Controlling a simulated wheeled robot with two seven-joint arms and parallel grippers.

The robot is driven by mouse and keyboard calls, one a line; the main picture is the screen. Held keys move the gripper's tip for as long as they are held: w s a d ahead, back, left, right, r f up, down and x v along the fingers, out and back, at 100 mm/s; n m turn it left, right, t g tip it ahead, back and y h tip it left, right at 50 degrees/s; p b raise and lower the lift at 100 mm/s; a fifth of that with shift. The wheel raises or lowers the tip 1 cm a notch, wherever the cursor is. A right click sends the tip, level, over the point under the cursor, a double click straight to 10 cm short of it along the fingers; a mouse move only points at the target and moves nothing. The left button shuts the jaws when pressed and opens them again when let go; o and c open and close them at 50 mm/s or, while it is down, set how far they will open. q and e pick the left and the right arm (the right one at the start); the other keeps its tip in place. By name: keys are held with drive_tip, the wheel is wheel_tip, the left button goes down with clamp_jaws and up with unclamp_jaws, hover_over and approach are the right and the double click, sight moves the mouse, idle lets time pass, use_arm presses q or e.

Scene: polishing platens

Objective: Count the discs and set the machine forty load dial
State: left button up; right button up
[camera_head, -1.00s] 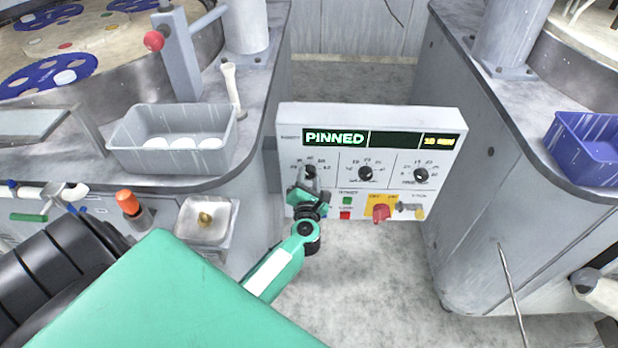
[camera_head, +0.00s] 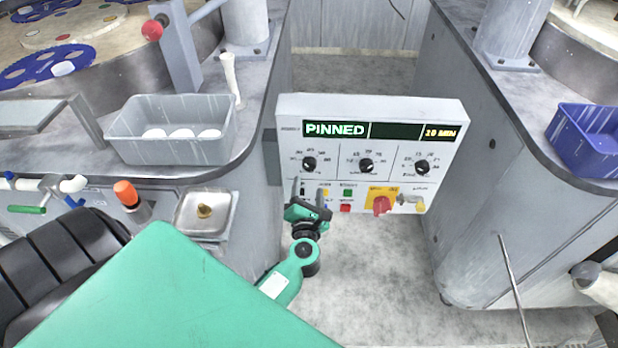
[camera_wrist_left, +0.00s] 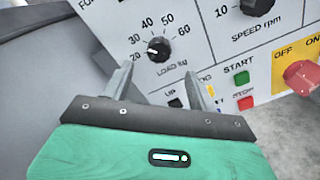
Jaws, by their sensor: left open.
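The control panel (camera_head: 290,150) shows "PINNED" and a yellow readout. Its load dial (camera_head: 309,164) is the left one of three black knobs. In the left wrist view the load dial (camera_wrist_left: 158,49) has a scale from 20 to 60, and its white mark faces left, toward the low end. My left gripper (camera_head: 307,190) is open and empty, its fingertips just below the dial and apart from it. White discs (camera_head: 155,133) lie in the grey bin (camera_head: 170,157). A blue carrier (camera_head: 40,66) with a white disc (camera_head: 63,69) shows on the left platen, cut by the frame.
The speed dial (camera_head: 366,166), green start button (camera_head: 347,192), red stop button (camera_head: 345,208) and red switch (camera_head: 381,205) sit close by on the panel. A blue bin (camera_head: 585,145) stands on the right bench. Open floor lies between the machines.

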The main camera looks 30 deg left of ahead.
use_arm(q)
drive_tip(key=v, duration=0.6)
drive_tip(key=shift+s+d+b, duration=0.15)
drive_tip(key=shift+s+b, duration=0.05)
drive_tip(key=shift+b, duration=0.2)
